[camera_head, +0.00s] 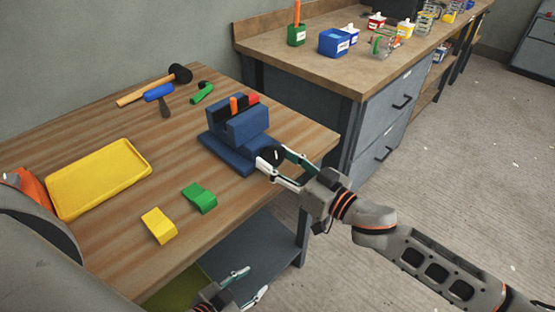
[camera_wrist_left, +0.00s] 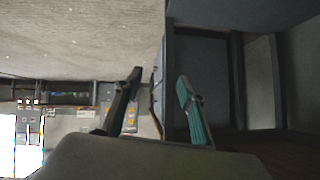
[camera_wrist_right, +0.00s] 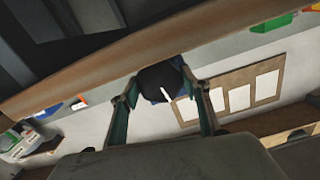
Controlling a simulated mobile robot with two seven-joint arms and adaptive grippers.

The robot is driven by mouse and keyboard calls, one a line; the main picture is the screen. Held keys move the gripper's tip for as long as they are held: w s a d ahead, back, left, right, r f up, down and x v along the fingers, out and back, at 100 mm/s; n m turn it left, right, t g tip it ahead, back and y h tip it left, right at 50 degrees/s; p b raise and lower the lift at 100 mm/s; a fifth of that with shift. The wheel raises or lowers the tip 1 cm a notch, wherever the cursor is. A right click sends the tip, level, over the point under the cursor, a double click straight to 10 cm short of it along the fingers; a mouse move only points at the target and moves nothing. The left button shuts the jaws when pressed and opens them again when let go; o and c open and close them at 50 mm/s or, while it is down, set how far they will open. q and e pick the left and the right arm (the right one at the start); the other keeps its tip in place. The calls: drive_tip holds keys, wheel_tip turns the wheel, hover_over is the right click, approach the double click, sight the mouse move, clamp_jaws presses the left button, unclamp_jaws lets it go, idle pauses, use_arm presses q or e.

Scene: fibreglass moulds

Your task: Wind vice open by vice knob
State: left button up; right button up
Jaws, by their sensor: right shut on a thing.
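The blue vice (camera_head: 238,136) stands on the wooden table near its right edge. An orange and a red piece show at its jaws. The dark vice knob (camera_head: 271,155), with a white mark, faces the table's front right edge. My right gripper (camera_head: 275,165) is at the knob, with its fingers on either side. In the right wrist view the black knob (camera_wrist_right: 160,82) sits between the fingertips (camera_wrist_right: 162,95). My left gripper (camera_head: 248,284) is low, in front of the table's edge, with its fingers apart and empty. Its spread fingers also show in the left wrist view (camera_wrist_left: 160,90).
On the table (camera_head: 110,222) lie a yellow tray (camera_head: 98,178), a yellow piece (camera_head: 159,225), a green piece (camera_head: 199,197), a hammer (camera_head: 155,85) and a blue-handled tool (camera_head: 159,94). A workbench (camera_head: 350,75) with small bins stands behind. The floor at right is clear.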

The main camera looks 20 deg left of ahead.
drive_tip(key=shift+r+n+p, duration=0.15)
drive_tip(key=shift+n+p, duration=0.55)
drive_tip(key=shift+n, duration=0.1)
drive_tip(key=shift+n+p, duration=0.7)
drive_tip(key=shift+n, duration=0.4)
drive_tip(key=shift+n+p, duration=0.4)
drive_tip(key=shift+n, duration=0.5)
use_arm(q)
drive_tip(key=shift+s+d+r, duration=0.25)
drive_tip(key=shift+r, duration=0.4)
drive_tip(key=shift+s+d+r, duration=0.2)
drive_tip(key=shift+r, duration=0.4)
use_arm(e)
drive_tip(key=shift+n, duration=0.5)
drive_tip(key=shift+f, duration=0.2)
drive_tip(key=o, duration=1.1)
